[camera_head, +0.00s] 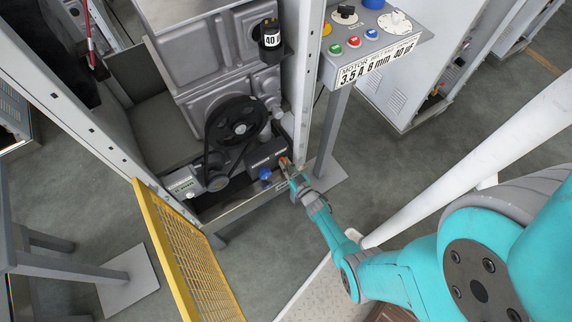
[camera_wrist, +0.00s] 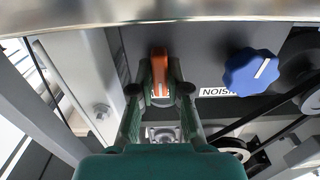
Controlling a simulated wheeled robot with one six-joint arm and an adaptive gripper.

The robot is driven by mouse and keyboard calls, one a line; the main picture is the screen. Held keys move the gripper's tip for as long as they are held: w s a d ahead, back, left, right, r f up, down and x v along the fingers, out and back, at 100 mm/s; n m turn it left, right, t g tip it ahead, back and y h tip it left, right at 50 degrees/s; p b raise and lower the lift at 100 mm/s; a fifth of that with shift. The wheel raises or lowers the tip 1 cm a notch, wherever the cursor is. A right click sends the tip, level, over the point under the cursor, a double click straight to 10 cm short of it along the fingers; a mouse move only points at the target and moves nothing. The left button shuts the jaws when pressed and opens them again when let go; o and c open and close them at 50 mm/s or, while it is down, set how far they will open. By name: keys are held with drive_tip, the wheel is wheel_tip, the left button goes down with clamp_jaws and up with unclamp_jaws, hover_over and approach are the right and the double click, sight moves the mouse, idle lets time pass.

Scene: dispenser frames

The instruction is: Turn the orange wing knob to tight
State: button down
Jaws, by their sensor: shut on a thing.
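The orange wing knob (camera_wrist: 160,66) sits on a dark panel in the wrist view, its wing pointing up and down in that picture. My gripper (camera_wrist: 160,88) has one green finger on each side of it and is shut on it. In the head view only a bit of the orange knob (camera_head: 283,159) shows at the tip of my gripper (camera_head: 287,169), low on the machine at its front right. I cannot read any tight or loose mark beside it.
A blue knob (camera_wrist: 251,73) is beside the orange one, near a partly seen label. A belt and black pulley (camera_head: 236,119) are behind. A frame post (camera_head: 307,85) rises close to my gripper. A yellow mesh guard (camera_head: 190,255) stands open at front left.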

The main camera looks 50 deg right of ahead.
drive_tip(key=shift+w+d+r, duration=0.1)
drive_tip(key=shift+w, duration=0.1)
drive_tip(key=c, duration=1.1)
unclamp_jaws()
drive_tip(key=shift+c, duration=0.2)
drive_tip(key=shift+s, duration=0.1)
drive_tip(key=v, duration=1.2)
